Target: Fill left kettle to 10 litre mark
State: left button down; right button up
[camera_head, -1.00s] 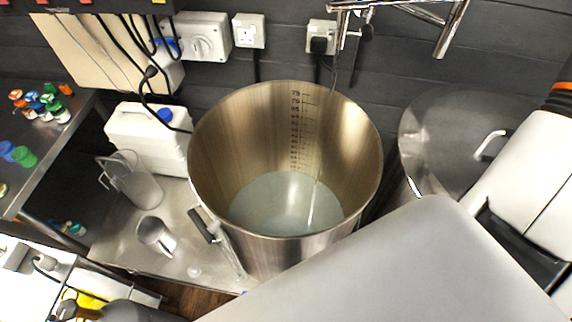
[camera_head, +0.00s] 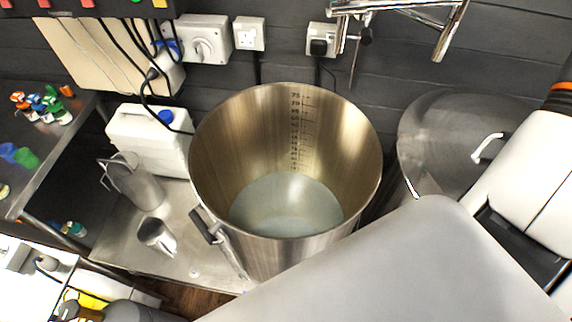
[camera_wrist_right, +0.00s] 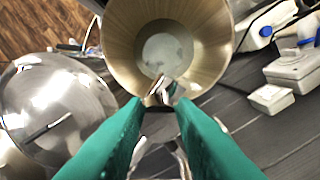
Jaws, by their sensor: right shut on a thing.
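The open steel kettle (camera_head: 245,135) stands upright in the middle of the head view, with a litre scale (camera_head: 297,130) on its inner wall. Pale water (camera_head: 285,205) covers its bottom; the exact mark cannot be read. The chrome tap (camera_head: 345,35) is above and behind the kettle, and no stream shows below it. In the right wrist view, my right gripper (camera_wrist_right: 160,103) has green fingers closed around a small metal part of the tap (camera_wrist_right: 166,88), with the kettle (camera_wrist_right: 120,45) beyond. Its fingers are hidden in the head view. My left gripper is not in view.
A lidded steel kettle (camera_head: 440,135) stands at the right. A white canister (camera_head: 150,145), a steel jug (camera_head: 135,185) and a small metal cup (camera_head: 157,235) are on the steel surface at left. Sockets (camera_head: 248,33) and cables are on the dark wall.

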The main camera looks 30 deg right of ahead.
jog(key=o, duration=1.1)
jog(key=shift+c, duration=0.2)
jog(key=shift+r, duration=0.1)
jog(key=shift+r, duration=0.25)
notch_tip(320, 180, up, 5)
jog(key=shift+f+b, duration=0.15)
jog(key=shift+b, duration=0.85)
notch_tip(320, 180, up, 7)
jog(key=shift+f, duration=0.15)
